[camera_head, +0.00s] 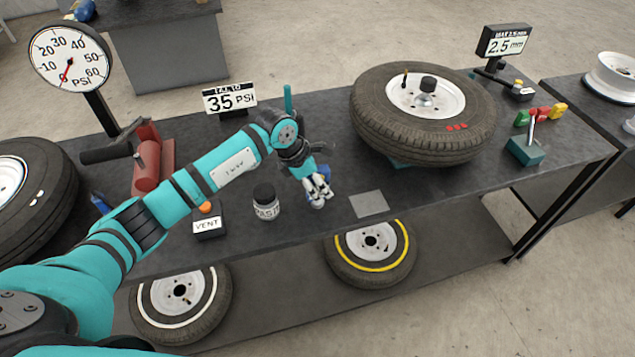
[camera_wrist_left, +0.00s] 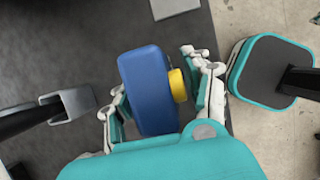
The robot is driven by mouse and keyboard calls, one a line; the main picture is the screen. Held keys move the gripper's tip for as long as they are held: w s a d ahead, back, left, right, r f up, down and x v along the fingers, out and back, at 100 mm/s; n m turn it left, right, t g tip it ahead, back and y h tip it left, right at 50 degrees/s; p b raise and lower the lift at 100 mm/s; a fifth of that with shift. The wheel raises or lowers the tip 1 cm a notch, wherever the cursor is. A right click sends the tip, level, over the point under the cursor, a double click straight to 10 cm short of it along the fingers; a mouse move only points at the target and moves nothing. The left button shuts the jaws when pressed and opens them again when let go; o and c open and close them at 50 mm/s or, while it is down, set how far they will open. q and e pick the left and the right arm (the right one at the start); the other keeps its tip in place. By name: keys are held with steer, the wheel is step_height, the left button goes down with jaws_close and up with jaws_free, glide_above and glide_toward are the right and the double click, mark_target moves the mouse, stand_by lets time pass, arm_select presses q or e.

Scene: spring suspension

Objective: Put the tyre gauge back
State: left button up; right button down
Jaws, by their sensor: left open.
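A blue block with rounded edges (camera_wrist_left: 147,90) and a yellow knob (camera_wrist_left: 178,85) on its side is between the fingers of my left gripper in the left wrist view. It may be the tyre gauge; no dial or label shows on it. My left gripper (camera_wrist_left: 158,100) is open around it, with one finger on each side; contact cannot be told. In the head view the left gripper (camera_head: 318,196) points down over the bench, with a bit of blue (camera_head: 323,176) showing behind it. My right gripper is not in view.
A paste jar (camera_head: 266,205) and a VENT box (camera_head: 207,224) stand left of the gripper. A grey square plate (camera_head: 369,204) lies to its right. A wheel (camera_head: 420,132), dial gauge (camera_head: 71,60), 35 PSI sign (camera_head: 230,98) and red clamp (camera_head: 152,165) stand on the bench.

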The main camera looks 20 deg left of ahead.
arm_select(q)
steer(key=b+v, duration=0.3)
steer(key=v, duration=0.9)
